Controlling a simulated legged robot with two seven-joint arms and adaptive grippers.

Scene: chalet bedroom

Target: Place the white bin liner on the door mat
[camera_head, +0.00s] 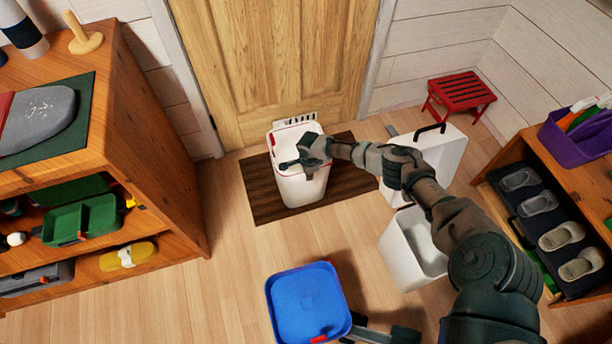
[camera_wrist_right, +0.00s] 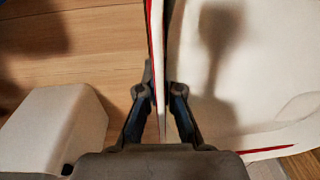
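The white bin liner (camera_head: 303,190), a tall open container with a red line at its rim, is upright over the brown door mat (camera_head: 262,200) by the door. I cannot tell whether its base touches the mat. My right gripper (camera_head: 290,164) is at its near rim, with one finger on each side of the wall. In the right wrist view the fingers (camera_wrist_right: 161,100) close on the thin red-edged wall of the liner (camera_wrist_right: 235,80). Dark parts of mine show at the bottom edge of the head view; the left gripper's state is not clear there.
An open white bin (camera_head: 442,150) with a black handle and a white container (camera_head: 405,255) stand right of the mat. A blue-lidded bin (camera_head: 308,303) stands in front. Wooden shelves (camera_head: 150,140) are at left, a shoe rack (camera_head: 560,180) at right, a red stool (camera_head: 462,92) behind.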

